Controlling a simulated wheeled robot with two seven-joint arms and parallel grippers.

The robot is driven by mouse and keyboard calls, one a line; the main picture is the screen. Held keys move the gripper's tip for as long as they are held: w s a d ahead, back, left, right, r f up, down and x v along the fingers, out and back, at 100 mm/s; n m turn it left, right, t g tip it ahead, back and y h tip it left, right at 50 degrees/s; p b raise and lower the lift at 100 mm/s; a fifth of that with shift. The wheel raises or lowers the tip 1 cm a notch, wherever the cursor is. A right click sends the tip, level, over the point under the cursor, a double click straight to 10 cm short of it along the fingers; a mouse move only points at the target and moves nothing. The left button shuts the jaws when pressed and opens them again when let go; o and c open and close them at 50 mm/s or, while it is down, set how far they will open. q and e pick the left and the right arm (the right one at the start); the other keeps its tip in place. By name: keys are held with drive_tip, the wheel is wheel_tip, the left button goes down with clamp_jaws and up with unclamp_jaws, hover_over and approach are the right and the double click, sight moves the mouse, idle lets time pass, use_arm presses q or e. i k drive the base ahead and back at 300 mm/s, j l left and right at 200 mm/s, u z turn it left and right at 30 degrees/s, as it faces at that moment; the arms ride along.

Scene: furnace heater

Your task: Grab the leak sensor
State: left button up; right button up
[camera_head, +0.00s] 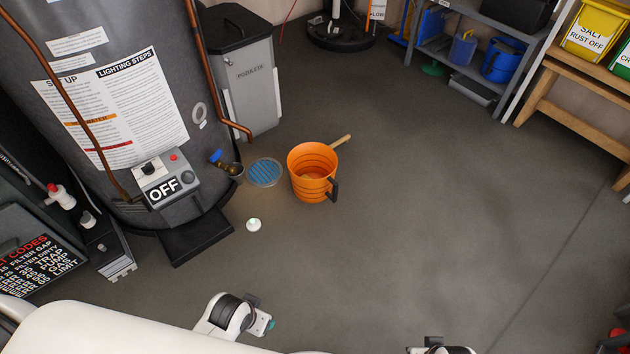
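The likely leak sensor (253,224) is a small white round puck with a green mark on top. It lies on the grey floor in front of the water heater, left of the orange bucket. My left gripper (264,323) is near the bottom edge, below the sensor in the picture and well apart from it. Its fingers are small and partly hidden, so I cannot see whether they are open. My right arm's end (440,348) barely shows at the bottom edge, and its fingers are not visible.
The water heater (120,60) with an OFF control box (165,185) stands at left. An orange bucket (312,172), a blue-grated floor drain (264,173) and a grey bin (250,85) are nearby. Shelves (470,50) line the back right. The floor at centre and right is clear.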

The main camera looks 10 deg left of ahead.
sight(253, 226)
drive_tip(key=u, duration=1.05)
